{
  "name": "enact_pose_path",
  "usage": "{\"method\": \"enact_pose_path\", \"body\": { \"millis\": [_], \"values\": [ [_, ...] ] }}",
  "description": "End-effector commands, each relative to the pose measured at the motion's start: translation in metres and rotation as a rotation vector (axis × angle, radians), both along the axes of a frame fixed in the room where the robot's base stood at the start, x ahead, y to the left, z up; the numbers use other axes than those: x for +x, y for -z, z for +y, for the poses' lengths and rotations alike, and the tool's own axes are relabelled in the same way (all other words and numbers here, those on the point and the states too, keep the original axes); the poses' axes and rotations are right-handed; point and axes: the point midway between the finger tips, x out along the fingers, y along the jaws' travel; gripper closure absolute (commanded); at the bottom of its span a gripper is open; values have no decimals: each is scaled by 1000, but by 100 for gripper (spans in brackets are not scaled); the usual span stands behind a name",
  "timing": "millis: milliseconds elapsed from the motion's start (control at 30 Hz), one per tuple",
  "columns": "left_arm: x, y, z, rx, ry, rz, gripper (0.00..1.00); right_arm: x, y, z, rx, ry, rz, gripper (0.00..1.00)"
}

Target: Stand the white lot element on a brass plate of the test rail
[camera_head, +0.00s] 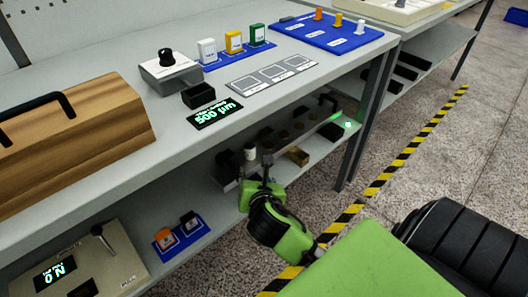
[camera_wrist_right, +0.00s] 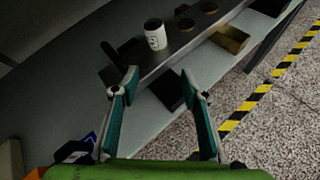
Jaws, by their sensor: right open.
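The white lot element (camera_wrist_right: 155,35), a small cylinder with a dark top and dark print, stands upright on the dark test rail (camera_wrist_right: 176,53) on the lower shelf. It also shows in the head view (camera_head: 250,153). Whether a brass plate lies under it is hidden. Two bare round brass plates (camera_wrist_right: 186,24) (camera_wrist_right: 210,7) follow along the rail to its right. My right gripper (camera_wrist_right: 160,84) is open and empty, with the element beyond and between its fingertips. In the head view my right gripper (camera_head: 267,162) is in front of the rail. My left gripper is not in view.
A brass-coloured open box (camera_wrist_right: 230,39) sits in front of the rail. The worktop (camera_head: 330,85) overhangs the shelf. A blue tray (camera_head: 181,234) with an orange and a dark piece stands on the shelf at left. A table leg (camera_head: 362,130) stands at right.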

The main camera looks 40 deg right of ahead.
Motion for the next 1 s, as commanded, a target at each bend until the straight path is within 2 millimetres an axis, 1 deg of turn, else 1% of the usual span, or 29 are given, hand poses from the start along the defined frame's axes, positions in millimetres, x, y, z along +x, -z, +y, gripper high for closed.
{"method": "enact_pose_path", "body": {
  "millis": [33,200,367,400,467,500,600,733,833,900,1000],
  "values": [
    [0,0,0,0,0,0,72,-11,17,4,117,58,-2,59],
    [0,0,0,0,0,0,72,-52,71,25,580,348,-29,59],
    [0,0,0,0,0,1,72,-96,115,48,965,697,-47,59],
    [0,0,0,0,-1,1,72,-107,124,55,1051,795,-51,59],
    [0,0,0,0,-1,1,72,-125,137,64,1171,948,-60,59],
    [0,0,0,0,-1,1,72,-137,145,71,1243,1054,-68,59],
    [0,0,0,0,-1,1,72,-163,160,87,1388,1304,-86,59],
    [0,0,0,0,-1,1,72,-189,173,102,1500,1564,-115,59],
    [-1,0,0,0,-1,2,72,-200,177,109,1542,1685,-132,59],
    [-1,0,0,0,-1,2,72,-204,178,111,1555,1729,-140,59],
    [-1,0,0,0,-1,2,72,-206,179,112,1560,1750,-144,59]
  ]
}}
